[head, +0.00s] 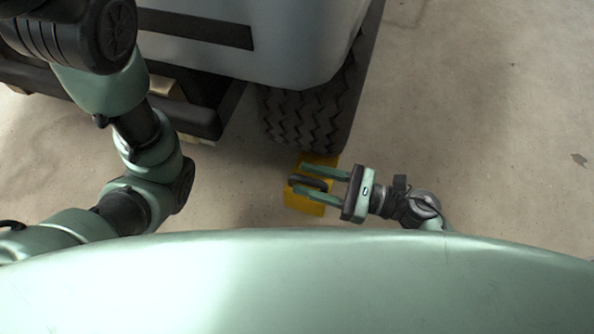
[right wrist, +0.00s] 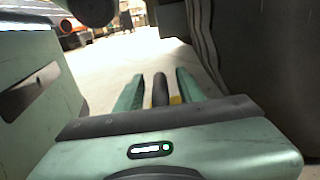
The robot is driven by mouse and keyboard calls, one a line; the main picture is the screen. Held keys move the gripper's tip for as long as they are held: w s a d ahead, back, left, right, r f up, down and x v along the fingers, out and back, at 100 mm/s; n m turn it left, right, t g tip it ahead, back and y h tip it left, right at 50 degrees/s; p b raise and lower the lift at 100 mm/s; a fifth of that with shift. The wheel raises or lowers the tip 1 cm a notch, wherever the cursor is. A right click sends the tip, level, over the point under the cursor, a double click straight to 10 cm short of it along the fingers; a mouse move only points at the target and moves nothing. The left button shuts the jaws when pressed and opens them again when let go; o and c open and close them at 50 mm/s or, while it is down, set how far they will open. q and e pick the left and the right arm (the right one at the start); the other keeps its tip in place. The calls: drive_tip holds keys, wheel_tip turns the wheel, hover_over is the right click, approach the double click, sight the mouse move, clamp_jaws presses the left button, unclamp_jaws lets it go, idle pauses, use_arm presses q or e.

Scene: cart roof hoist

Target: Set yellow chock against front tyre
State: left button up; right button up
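The yellow chock (head: 303,204) lies on the floor at the foot of the front tyre (head: 308,112). Its far end meets the tyre's lower edge in the head view; I cannot tell whether they touch. A black handle (head: 312,183) stands on top of the chock. My right gripper (head: 300,179) is open, with one finger on each side of the handle. In the right wrist view the handle (right wrist: 160,90) stands between the fingers with gaps on both sides, and a little of the yellow chock (right wrist: 175,100) shows. My left gripper is out of view.
The grey cart body (head: 300,40) overhangs the tyre. A dark bumper (head: 200,118) sticks out to the left of the tyre, close to my left arm. The concrete floor (head: 490,130) is clear on the right.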

drive_tip(key=p+v, duration=0.2)
drive_tip(key=v, duration=0.6)
drive_tip(key=shift+r, duration=0.1)
drive_tip(key=shift+s+d+p, duration=0.1)
drive_tip(key=shift+d+p, duration=0.2)
drive_tip(key=shift+d, duration=0.1)
